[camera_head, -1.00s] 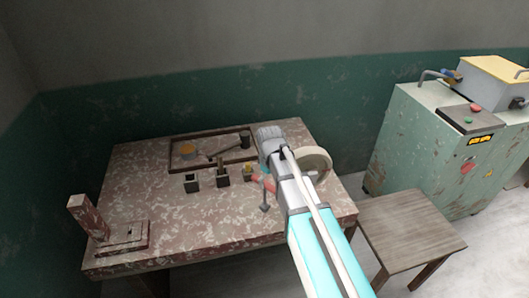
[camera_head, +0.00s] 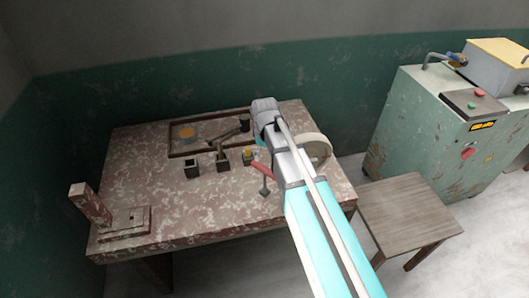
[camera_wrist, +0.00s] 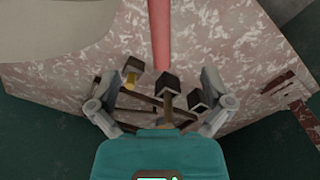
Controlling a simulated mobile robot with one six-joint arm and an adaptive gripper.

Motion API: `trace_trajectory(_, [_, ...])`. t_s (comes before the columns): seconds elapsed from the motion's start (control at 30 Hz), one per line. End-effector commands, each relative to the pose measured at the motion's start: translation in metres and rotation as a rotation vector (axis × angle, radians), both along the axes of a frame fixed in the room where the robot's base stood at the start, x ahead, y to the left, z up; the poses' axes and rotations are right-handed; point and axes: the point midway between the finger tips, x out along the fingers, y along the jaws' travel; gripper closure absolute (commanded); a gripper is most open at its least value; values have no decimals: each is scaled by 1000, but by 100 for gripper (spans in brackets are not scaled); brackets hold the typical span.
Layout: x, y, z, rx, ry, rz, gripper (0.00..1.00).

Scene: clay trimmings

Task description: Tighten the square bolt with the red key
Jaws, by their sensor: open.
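The red key (camera_head: 261,169) lies at the table's right part, partly hidden by my arm in the head view, with a dark grey end (camera_head: 265,187) showing. In the wrist view its red bar (camera_wrist: 160,35) runs down from the top edge towards the space ahead of my fingers. My gripper (camera_wrist: 158,98) is open, with nothing seen held; its two fingers stand wide apart in the wrist view. In the head view the fingers are hidden by the arm. I cannot make out the square bolt for certain; a low plate (camera_head: 134,221) with a dark centre stands at the table's left end.
A framed tray (camera_head: 178,154) with a yellow thing and a hammer-like tool lies behind. A pale round wheel (camera_head: 318,148) is right of my arm. A stool (camera_head: 405,220) and green cabinet (camera_head: 430,150) stand right.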

Motion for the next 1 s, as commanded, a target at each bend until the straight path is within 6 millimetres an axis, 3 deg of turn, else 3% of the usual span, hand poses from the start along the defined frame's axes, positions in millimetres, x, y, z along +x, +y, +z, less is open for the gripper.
trace_trajectory(1.0, [0,1,-89,0,0,2,0])
